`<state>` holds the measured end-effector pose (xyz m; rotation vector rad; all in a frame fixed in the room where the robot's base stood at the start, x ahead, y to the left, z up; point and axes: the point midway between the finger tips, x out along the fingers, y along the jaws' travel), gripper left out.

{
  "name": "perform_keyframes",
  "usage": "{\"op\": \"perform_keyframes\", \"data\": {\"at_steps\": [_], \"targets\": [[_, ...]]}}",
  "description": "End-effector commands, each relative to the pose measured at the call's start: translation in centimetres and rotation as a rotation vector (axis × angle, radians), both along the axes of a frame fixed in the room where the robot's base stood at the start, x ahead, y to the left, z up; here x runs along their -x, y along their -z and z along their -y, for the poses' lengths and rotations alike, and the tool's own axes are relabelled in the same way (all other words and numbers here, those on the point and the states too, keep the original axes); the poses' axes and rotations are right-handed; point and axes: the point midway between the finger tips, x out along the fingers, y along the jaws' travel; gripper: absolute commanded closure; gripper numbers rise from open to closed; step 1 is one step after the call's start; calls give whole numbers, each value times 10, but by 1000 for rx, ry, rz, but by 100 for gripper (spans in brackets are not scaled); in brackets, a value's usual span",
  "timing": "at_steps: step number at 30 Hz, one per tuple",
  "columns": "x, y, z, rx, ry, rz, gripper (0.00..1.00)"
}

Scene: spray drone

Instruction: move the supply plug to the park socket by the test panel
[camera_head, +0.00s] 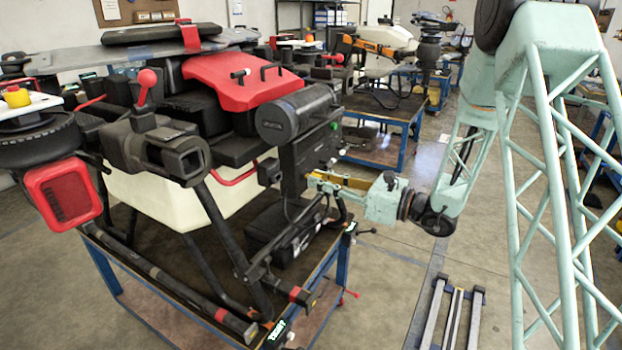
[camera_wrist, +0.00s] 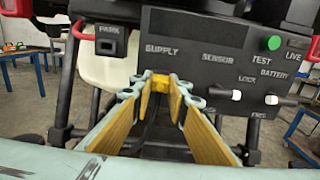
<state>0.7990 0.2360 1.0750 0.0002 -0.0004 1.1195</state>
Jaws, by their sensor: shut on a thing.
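The supply plug (camera_wrist: 160,78) shows as a small yellow block between my fingertips in the wrist view. My gripper (camera_wrist: 160,88) is shut on it, just below the SUPPLY label of the dark test panel (camera_wrist: 217,62). Whether the plug is seated in the panel or just in front of it cannot be told. The park socket (camera_wrist: 112,42) is a black block marked PARK, left of the panel and higher than the plug. In the head view my gripper (camera_head: 318,180) reaches left to the panel (camera_head: 300,158) on the drone's side; the fingers hide the plug there.
The panel carries a green TEST button (camera_wrist: 271,43) and two white levers (camera_wrist: 277,99) at its right. A red bar (camera_wrist: 82,30) runs beside the park socket. The drone's black legs (camera_head: 226,232) stand on a blue-framed cart (camera_head: 342,262).

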Motion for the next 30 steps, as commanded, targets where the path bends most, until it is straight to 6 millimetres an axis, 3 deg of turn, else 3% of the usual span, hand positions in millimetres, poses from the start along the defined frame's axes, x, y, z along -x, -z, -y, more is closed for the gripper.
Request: {"op": "perform_keyframes", "data": {"at_steps": [30], "targets": [[11, 0, 22, 0, 0, 0, 100]]}}
